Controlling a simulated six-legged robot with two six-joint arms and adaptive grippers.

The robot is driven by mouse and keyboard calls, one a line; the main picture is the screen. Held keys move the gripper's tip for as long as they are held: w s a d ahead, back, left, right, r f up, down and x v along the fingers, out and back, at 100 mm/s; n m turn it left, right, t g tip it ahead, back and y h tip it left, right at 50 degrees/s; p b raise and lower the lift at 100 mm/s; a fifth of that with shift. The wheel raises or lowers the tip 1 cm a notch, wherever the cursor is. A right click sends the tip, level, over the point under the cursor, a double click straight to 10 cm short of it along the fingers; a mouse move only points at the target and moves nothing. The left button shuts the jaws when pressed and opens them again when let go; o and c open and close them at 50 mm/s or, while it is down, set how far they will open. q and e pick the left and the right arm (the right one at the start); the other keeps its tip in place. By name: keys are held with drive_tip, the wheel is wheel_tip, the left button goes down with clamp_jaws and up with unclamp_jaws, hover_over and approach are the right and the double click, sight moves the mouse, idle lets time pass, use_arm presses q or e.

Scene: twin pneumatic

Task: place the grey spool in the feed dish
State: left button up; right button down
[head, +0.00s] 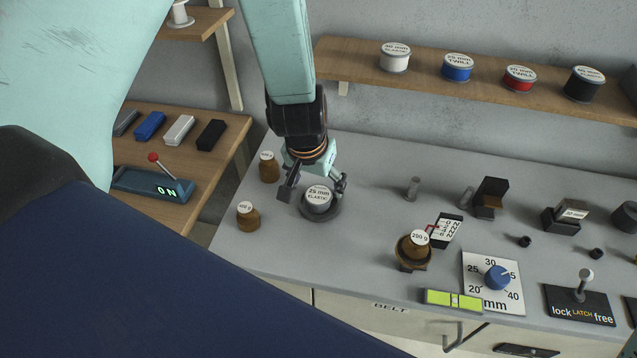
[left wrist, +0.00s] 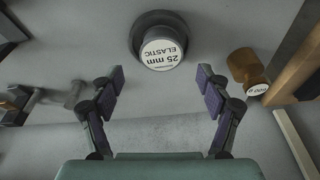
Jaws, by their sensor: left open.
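The grey spool (head: 318,197), with a white label reading 25 mm ELASTIC, sits in a dark round dish (head: 321,212) on the grey bench. In the left wrist view the spool (left wrist: 161,53) and the dish rim (left wrist: 138,32) show ahead of the fingers. My left gripper (head: 316,190) is in the head view, just behind and above the spool. In the left wrist view my left gripper (left wrist: 160,90) has its fingers spread wide with nothing between them. The spool lies apart from the fingertips there. My right gripper is not in view.
Brown weights (head: 269,168) and (head: 248,217) stand left of the dish. A 200 g weight (head: 414,246) sits on a holder to the right. A dial plate (head: 492,282) and a latch lever (head: 582,290) are further right. The shelf (head: 350,52) holds several spools.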

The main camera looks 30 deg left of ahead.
use_arm(q)
drive_tip(key=p+v, duration=0.3)
drive_tip(key=v, duration=0.4)
drive_tip(key=shift+r, duration=0.15)
drive_tip(key=shift+s, duration=0.1)
idle(0.7)
idle(0.4)
